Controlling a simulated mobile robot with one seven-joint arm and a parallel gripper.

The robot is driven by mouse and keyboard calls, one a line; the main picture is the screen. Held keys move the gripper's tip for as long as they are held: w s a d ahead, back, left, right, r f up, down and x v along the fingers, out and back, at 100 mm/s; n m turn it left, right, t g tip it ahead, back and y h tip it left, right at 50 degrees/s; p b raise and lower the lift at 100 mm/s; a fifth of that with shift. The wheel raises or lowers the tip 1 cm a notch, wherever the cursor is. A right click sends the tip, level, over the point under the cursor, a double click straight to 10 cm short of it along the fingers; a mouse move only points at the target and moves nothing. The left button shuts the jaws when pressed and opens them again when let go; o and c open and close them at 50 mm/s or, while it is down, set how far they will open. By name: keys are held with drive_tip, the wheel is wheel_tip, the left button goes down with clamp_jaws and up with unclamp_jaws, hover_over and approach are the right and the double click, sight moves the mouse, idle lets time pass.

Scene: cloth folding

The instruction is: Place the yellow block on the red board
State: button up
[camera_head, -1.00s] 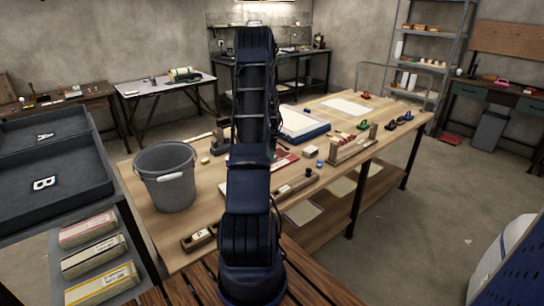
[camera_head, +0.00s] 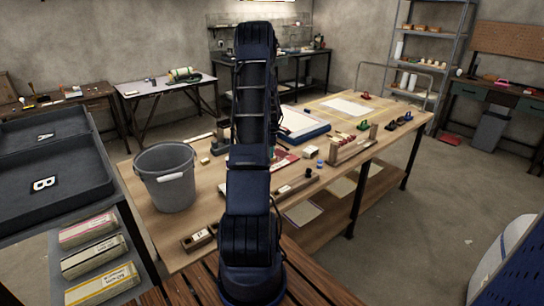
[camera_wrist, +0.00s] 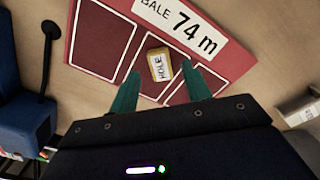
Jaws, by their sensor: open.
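The red board (camera_wrist: 100,45) lies flat on the workbench, with white-outlined dark panels and a white strip reading "BALE 74 m". It also shows in the head view (camera_head: 284,159), partly hidden behind my arm. The yellow block (camera_wrist: 160,66), with a white label on top, sits over one dark panel of the board and appears to rest on it. My gripper (camera_wrist: 161,68) is open, its two green fingertips on either side of the block with small gaps. In the head view my arm hides the gripper and the block.
A grey bucket (camera_head: 165,178) stands at the bench's left front. A blue-edged tray (camera_head: 303,124) and a wooden rack (camera_head: 354,146) lie beyond and right of the board. A blue object with a black rod (camera_wrist: 22,120) is left of my gripper; a pale block (camera_wrist: 299,110) is right.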

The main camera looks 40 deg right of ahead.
wheel_tip(320, 180, up, 8)
drive_tip(key=s+a+r+m+t, duration=0.1)
drive_tip(key=s+a+r+m, duration=0.1)
drive_tip(key=a+r, duration=1.15)
drive_tip(key=s+a+r+m+t, duration=0.1)
drive_tip(key=s+a+r+m, duration=0.1)
drive_tip(key=a+r, duration=1.1)
drive_tip(key=s+a+m+t, duration=0.2)
drive_tip(key=s+a+m, duration=0.3)
drive_tip(key=s+a, duration=1.8)
drive_tip(key=shift+s+a+t, duration=0.2)
drive_tip(key=shift+a+t, duration=0.1)
drive_tip(key=shift+a, duration=0.15)
drive_tip(key=shift+r, duration=0.1)
